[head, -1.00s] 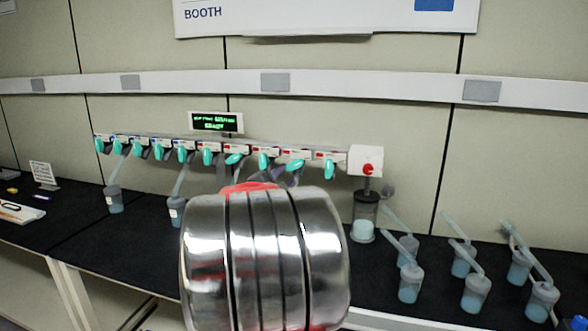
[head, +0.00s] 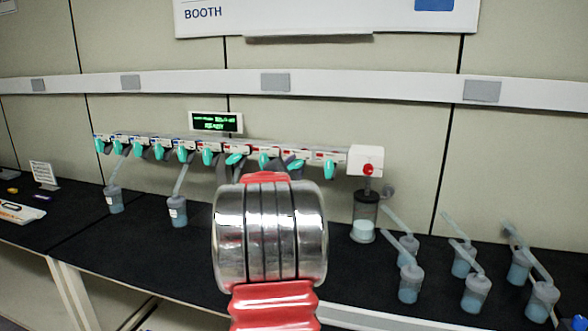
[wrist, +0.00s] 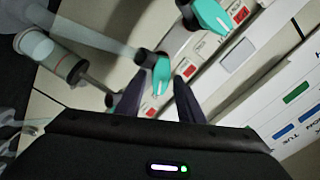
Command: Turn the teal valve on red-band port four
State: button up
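A row of teal valves hangs from the white manifold (head: 225,147) in the head view. The red-marked ports are in its right part. In the wrist view one teal valve (wrist: 162,75) shows between the tips of my gripper (wrist: 160,80), whose two dark fingers are apart. Whether they touch it I cannot tell. A second teal valve (wrist: 211,15) lies beyond, up and right, beside a red label. In the head view my silver and red arm covers the area below the manifold and hides most of the gripper. Port numbers are not readable.
A red-knobbed white box (head: 366,160) ends the manifold, with a clear canister (head: 364,217) below. Several flasks with tubes (head: 410,283) stand on the black bench at right. A lit display (head: 215,122) stands above.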

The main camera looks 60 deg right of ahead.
jog(key=shift+c, duration=0.6)
grip_shut()
jog(key=shift+a, duration=0.1)
